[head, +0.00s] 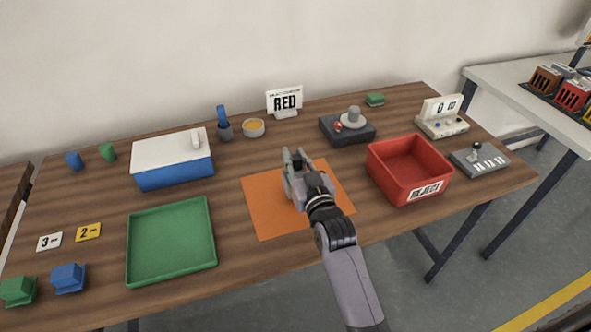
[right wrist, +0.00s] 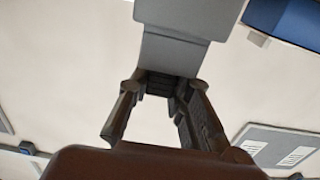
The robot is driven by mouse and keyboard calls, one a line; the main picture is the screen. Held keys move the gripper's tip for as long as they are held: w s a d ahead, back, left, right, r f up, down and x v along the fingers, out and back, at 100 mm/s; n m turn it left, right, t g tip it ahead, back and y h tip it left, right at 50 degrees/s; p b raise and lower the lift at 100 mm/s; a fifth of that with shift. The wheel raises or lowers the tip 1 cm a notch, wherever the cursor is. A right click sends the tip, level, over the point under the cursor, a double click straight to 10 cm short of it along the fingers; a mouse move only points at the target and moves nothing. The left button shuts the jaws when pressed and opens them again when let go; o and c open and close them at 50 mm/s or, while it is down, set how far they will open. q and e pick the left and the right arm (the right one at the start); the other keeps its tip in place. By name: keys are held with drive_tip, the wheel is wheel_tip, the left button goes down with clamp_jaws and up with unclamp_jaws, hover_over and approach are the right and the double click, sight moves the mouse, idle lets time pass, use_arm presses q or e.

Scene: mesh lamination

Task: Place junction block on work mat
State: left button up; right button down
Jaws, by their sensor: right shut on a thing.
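The work mat (head: 265,218) is an orange square on the wooden table, in the middle of the head view. My right gripper (head: 299,172) is over the mat, its arm coming in from the lower right. In the right wrist view its fingers (right wrist: 161,82) close on a grey stepped block (right wrist: 177,22), which I take for the junction block. In the head view the grip hides most of the block, and I cannot tell whether it touches the mat. My left gripper is not in view.
A green tray (head: 131,245) and a blue box with a white lid (head: 165,150) stand left of the mat. A red reject bin (head: 427,190) stands close on its right. A dark fixture (head: 345,136) and an orange-filled dish (head: 253,128) stand behind. Blue and green blocks sit front left.

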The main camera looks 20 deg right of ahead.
wheel_tip(320, 180, down, 2)
drive_tip(key=shift+b, duration=0.45)
drive_tip(key=shift+w+f, duration=0.2)
drive_tip(key=shift+r, duration=0.1)
drive_tip(key=shift+s, duration=0.1)
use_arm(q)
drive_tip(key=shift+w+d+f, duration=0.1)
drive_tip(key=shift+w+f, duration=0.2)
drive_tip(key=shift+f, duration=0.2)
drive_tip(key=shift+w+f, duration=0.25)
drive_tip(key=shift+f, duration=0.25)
use_arm(e)
drive_tip(key=c, duration=1.5)
unclamp_jaws()
drive_tip(key=shift+f, duration=0.2)
drive_tip(key=shift+o, duration=0.2)
